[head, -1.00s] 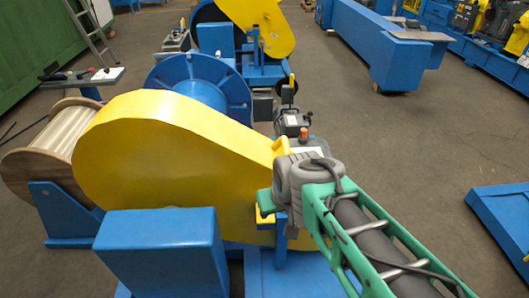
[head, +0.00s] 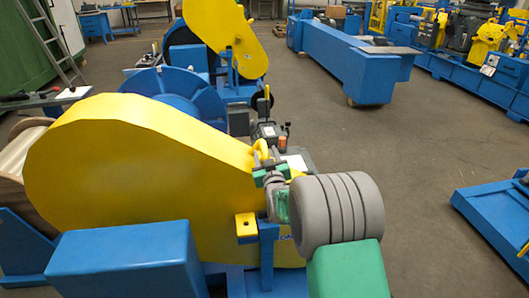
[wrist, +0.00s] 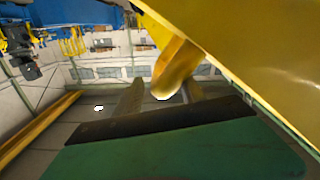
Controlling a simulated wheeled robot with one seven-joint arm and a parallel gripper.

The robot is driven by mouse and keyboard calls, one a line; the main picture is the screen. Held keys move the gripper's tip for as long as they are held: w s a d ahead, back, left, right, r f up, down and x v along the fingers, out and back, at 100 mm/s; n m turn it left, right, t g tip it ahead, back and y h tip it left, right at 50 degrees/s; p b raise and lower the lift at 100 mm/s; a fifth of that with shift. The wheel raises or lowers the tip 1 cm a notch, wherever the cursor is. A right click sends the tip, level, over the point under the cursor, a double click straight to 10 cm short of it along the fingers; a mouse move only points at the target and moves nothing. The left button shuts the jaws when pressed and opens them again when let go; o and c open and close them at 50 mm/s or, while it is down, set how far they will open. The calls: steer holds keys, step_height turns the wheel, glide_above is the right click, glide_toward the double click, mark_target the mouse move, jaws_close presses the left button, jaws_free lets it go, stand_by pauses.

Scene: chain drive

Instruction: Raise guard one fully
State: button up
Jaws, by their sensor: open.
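A large yellow guard (head: 130,165) lies lowered in the foreground of the head view, covering the drive beneath it. I take it for guard one, though no label reads clearly. A yellow loop handle (head: 261,150) stands on its right end. My gripper (head: 270,177) is open, just below and beside that handle. In the wrist view, the yellow handle (wrist: 177,70) reaches down near my open fingertips (wrist: 160,95), at or just beyond the gap between them. I cannot tell whether they touch. The guard (wrist: 250,45) fills the upper right there.
A blue post with a yellow block (head: 246,224) stands just left of my wrist. A blue box (head: 125,260) is in front of the guard. A second yellow guard (head: 225,35) stands tilted up behind. Open floor (head: 400,150) lies to the right.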

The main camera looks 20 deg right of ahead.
steer(key=w, duration=0.2)
steer(key=shift+w+d, duration=0.25)
steer(key=shift+w, duration=0.1)
steer(key=shift+c, duration=0.6)
jaws_close()
stand_by(0.5)
